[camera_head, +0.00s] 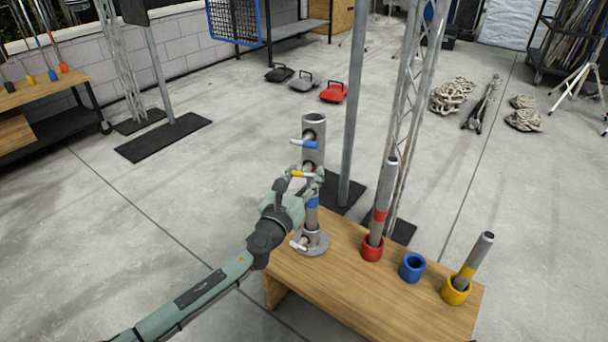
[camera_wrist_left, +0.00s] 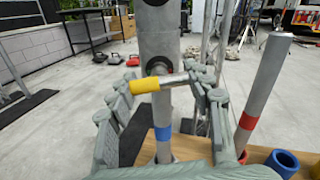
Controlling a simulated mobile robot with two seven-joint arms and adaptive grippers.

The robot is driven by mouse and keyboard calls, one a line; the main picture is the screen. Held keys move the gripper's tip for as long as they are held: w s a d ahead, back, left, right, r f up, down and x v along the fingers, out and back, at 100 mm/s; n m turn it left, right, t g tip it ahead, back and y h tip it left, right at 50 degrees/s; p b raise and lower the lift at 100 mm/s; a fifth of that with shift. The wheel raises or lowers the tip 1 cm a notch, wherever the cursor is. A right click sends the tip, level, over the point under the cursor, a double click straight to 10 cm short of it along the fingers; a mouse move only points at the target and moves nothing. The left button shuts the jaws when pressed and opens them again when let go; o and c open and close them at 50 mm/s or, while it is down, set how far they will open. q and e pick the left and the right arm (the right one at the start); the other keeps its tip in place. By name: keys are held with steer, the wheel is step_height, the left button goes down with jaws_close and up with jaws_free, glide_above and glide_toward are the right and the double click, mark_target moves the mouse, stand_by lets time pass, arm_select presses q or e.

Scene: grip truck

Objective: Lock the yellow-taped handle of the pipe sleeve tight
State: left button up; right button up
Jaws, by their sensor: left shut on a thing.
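The pipe sleeve (camera_head: 314,157) is a grey metal tube that stands upright on a round base at the table's left end. Its yellow-taped handle (camera_head: 301,174) sticks out sideways about halfway up, roughly level. In the left wrist view the yellow tape (camera_wrist_left: 146,85) covers the handle's left end. My left gripper (camera_head: 303,181) is shut on this handle, with a finger to each side of it in the left wrist view (camera_wrist_left: 166,88). The fingers partly hide the sleeve in the head view. My right gripper is in neither view.
A blue-taped handle (camera_head: 303,143) is higher on the sleeve, and another handle (camera_head: 299,244) is near its base. On the wooden table (camera_head: 340,285) stand a red holder (camera_head: 372,250) and a yellow holder (camera_head: 456,292) with pipes, and an empty blue holder (camera_head: 412,267). A grey post (camera_head: 354,100) rises behind.

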arm_select(q)
steer(key=o, duration=1.2)
steer(key=shift+c, duration=0.2)
steer(key=shift+s, duration=0.1)
steer(key=v, duration=1.1)
steer(key=shift+s+a, duration=0.15)
steer(key=shift+s, duration=0.2)
